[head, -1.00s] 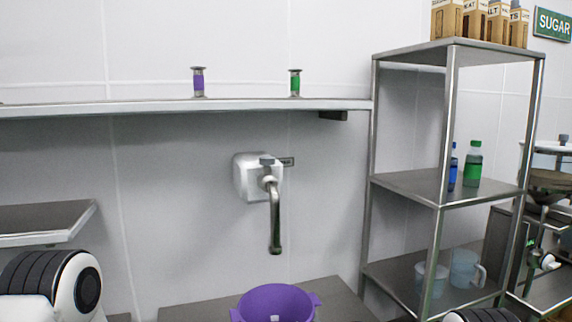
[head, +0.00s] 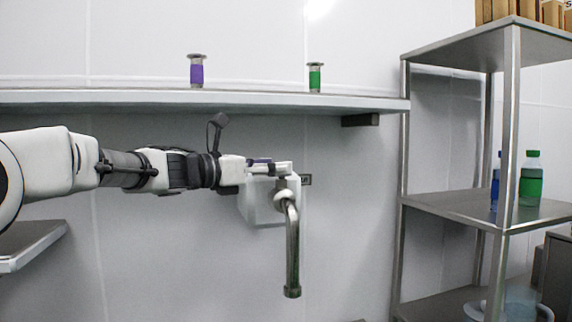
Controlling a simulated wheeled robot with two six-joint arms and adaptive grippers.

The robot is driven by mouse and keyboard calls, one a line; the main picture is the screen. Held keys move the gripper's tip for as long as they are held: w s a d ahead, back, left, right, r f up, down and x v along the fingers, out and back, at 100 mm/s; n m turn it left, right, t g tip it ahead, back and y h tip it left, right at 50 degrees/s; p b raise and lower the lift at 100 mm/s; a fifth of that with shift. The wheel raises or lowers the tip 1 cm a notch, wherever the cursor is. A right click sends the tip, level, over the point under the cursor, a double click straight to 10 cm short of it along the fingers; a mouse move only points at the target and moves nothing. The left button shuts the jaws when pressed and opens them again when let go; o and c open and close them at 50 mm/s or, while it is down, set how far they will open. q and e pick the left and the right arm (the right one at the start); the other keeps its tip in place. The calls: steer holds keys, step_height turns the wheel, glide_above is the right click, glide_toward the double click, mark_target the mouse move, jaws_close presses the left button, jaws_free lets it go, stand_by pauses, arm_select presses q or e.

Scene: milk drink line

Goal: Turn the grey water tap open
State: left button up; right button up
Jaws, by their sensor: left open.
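The grey water tap (head: 291,243) is on the back wall, with a curved metal spout hanging down from a pale wall block (head: 258,208). My left arm reaches in from the left. My left gripper (head: 284,168) is at the top of the tap, over its handle area. Its fingers are open and hide most of the handle, so I cannot tell whether they touch it. My right gripper is out of view.
A wall shelf (head: 150,98) above the arm holds a purple-banded container (head: 196,71) and a green-banded one (head: 315,78). A metal rack (head: 506,130) stands to the right, with a blue bottle (head: 495,182) and a green bottle (head: 531,180).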

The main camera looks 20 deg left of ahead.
arm_select(q)
steer(key=w, duration=0.2)
steer(key=w+d+f, duration=0.1)
steer(key=shift+w, duration=0.15)
steer(key=shift+s+r, duration=0.25)
steer(key=shift+s, duration=0.15)
steer(key=shift+s+d, duration=0.1)
steer(key=c, duration=0.6)
steer(key=shift+f, duration=0.1)
steer(key=c, duration=0.6)
steer(key=shift+o, duration=0.2)
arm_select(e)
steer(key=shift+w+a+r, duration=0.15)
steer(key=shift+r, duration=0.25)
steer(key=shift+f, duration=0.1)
